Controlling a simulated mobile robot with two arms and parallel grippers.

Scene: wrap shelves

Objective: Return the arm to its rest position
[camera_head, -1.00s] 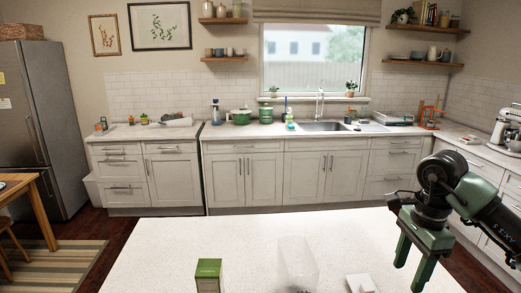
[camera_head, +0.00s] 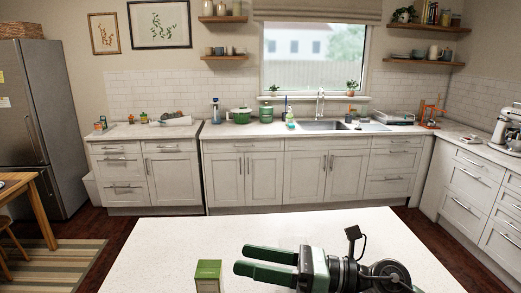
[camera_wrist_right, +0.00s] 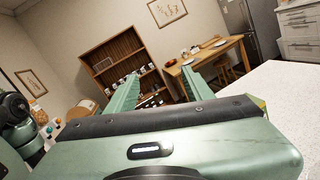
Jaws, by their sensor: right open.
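My right arm reaches in from the lower right in the head view, low over the near white counter (camera_head: 160,250). Its right gripper (camera_head: 241,260) points left, with its two green fingers apart and nothing between them. In the right wrist view the same gripper (camera_wrist_right: 160,76) shows its fingers spread and empty, facing across the room. A green box (camera_head: 208,276) stands on the counter just left of and below the fingertips in the picture. My left gripper does not show.
The right arm covers most of the clear container and the small white thing on the counter. The counter's left part is clear. A wooden shelf unit (camera_wrist_right: 115,60) and a wooden table (camera_wrist_right: 205,62) stand across the room in the wrist view.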

